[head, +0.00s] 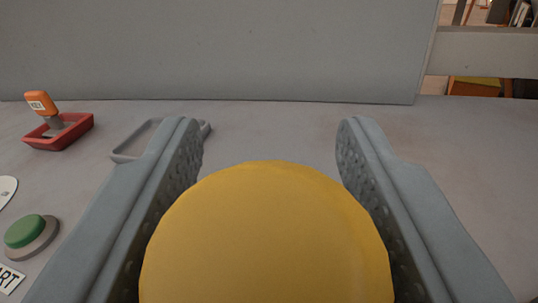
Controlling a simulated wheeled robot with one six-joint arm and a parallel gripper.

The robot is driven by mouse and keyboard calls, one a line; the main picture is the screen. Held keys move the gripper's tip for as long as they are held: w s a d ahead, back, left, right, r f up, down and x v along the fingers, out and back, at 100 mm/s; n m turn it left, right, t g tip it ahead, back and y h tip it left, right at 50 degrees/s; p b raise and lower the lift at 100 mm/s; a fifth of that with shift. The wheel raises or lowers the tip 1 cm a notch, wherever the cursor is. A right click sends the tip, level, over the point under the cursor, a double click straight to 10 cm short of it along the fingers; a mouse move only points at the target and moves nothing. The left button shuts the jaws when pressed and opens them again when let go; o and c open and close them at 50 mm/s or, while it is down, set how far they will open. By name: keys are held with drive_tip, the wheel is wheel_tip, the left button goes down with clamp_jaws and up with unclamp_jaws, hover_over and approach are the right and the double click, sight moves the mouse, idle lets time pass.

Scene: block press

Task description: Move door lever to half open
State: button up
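A large yellow rounded knob (266,240) fills the space between the two fingers of my gripper (270,150), at the bottom middle of the head view. The grey dotted finger pads lie along its left and right sides and appear to touch it. The fingertips extend forward past the knob. Whatever carries the knob is hidden, so I cannot see whether it is the door lever or how it is set.
A green button (24,231) in a grey ring sits at the lower left, beside a partly cut-off label (9,279). A grey loop handle (130,148) lies partly behind my left finger. A large grey panel (220,55) stands across the back. The right surface is bare.

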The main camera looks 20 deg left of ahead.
clamp_jaws()
drive_tip(key=w, duration=0.5)
drive_tip(key=shift+f, duration=0.1)
drive_tip(key=shift+o, duration=1.4)
unclamp_jaws()
drive_tip(key=shift+w+f, duration=0.1)
drive_tip(key=shift+o, duration=0.6)
drive_tip(key=shift+r, duration=0.2)
